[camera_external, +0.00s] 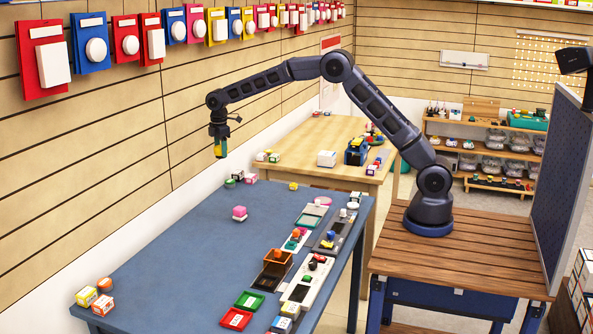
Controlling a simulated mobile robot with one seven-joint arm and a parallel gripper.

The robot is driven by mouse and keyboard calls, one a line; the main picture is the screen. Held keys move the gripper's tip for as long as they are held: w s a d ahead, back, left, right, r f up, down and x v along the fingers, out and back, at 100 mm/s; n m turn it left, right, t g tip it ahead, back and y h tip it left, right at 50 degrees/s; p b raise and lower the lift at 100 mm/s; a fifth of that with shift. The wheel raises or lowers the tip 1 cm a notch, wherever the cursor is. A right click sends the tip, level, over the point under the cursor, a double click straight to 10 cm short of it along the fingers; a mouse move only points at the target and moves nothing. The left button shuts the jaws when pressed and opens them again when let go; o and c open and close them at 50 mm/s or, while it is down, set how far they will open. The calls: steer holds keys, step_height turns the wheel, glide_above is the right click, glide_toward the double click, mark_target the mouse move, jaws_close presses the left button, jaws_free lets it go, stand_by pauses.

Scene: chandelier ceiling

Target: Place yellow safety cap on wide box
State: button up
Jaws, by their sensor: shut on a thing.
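My gripper (219,146) hangs at the end of the outstretched arm, pointing down, high over the far left side of the blue table. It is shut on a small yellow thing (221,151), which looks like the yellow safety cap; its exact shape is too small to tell. Which thing is the wide box is not clear.
The blue table (165,255) is mostly clear on its left half. Small blocks (250,178) stand at the far edge. A wooden table (310,150) stands behind.

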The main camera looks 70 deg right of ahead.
steer(key=s+d+r+m, duration=0.1)
steer(key=s+d+m, duration=0.15)
steer(key=d, duration=1.65)
step_height(320, 180, up, 2)
steer(key=m, duration=0.8)
glide_above(327, 153)
step_height(327, 153, down, 19)
steer(key=shift+f, duration=0.15)
steer(key=shift+f, duration=0.1)
steer(key=o, duration=1)
steer(key=shift+c, duration=0.2)
